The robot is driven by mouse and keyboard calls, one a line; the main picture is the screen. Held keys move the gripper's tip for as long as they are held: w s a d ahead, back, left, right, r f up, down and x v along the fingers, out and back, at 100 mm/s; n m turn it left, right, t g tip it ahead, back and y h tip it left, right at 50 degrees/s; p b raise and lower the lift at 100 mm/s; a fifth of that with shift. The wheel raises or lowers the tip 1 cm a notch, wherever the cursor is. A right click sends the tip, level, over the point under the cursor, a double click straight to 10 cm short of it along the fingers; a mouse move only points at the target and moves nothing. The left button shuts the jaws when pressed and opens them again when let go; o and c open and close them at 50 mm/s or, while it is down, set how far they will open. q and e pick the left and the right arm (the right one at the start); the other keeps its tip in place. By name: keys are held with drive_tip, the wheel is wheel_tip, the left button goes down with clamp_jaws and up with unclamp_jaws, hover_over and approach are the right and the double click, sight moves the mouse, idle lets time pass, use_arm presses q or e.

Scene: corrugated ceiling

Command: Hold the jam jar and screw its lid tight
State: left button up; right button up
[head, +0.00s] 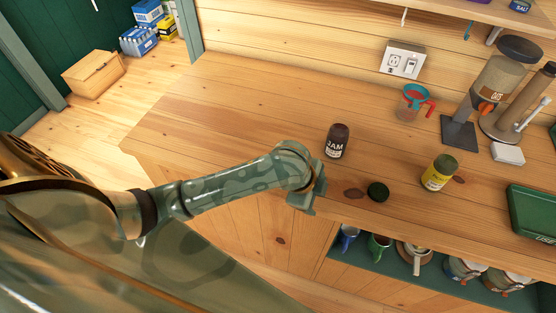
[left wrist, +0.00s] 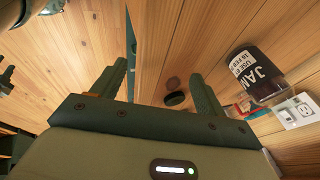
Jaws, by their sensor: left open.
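The dark jam jar (head: 337,146) with a black and white label stands upright on the wooden counter. It shows tilted at the right of the left wrist view (left wrist: 256,78). I cannot tell whether its dark top is open. A dark green round lid (head: 378,192) lies flat on the counter, to the right of and nearer than the jar; it also shows in the left wrist view (left wrist: 175,99). My left gripper (head: 314,192) is at the counter's front edge, left of the lid and nearer than the jar. Its two fingers (left wrist: 158,82) are apart and empty. My right gripper is out of view.
A yellow jar (head: 438,175) with a dark green top stands right of the lid. A measuring cup (head: 408,106) and an oats dispenser (head: 494,82) stand farther back. A green box (head: 533,212) is at far right. Mugs (head: 379,246) sit on the shelf below.

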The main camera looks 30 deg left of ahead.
use_arm(q)
drive_tip(key=w+a+r+m+g+y+p, duration=0.1)
drive_tip(key=w+a+r, duration=0.5)
drive_tip(key=a+r, duration=0.7)
drive_tip(key=a+m+g+y, duration=0.1)
drive_tip(key=a+m+g, duration=0.1)
drive_tip(key=g, duration=0.1)
drive_tip(key=shift+w+r+m+g, duration=0.2)
drive_tip(key=shift+m+g, duration=0.1)
drive_tip(key=shift+m, duration=0.1)
drive_tip(key=shift+f, duration=0.1)
wheel_tip(320, 180, down, 11)
drive_tip(key=b, duration=0.3)
drive_tip(key=f+b, duration=0.1)
drive_tip(key=f, duration=0.1)
drive_tip(key=f+b, duration=0.1)
drive_tip(key=f, duration=0.2)
drive_tip(key=shift+s+d+f+b, duration=0.2)
drive_tip(key=shift+f+b, duration=0.05)
drive_tip(key=shift+b, duration=0.05)
drive_tip(key=shift+r, duration=0.1)
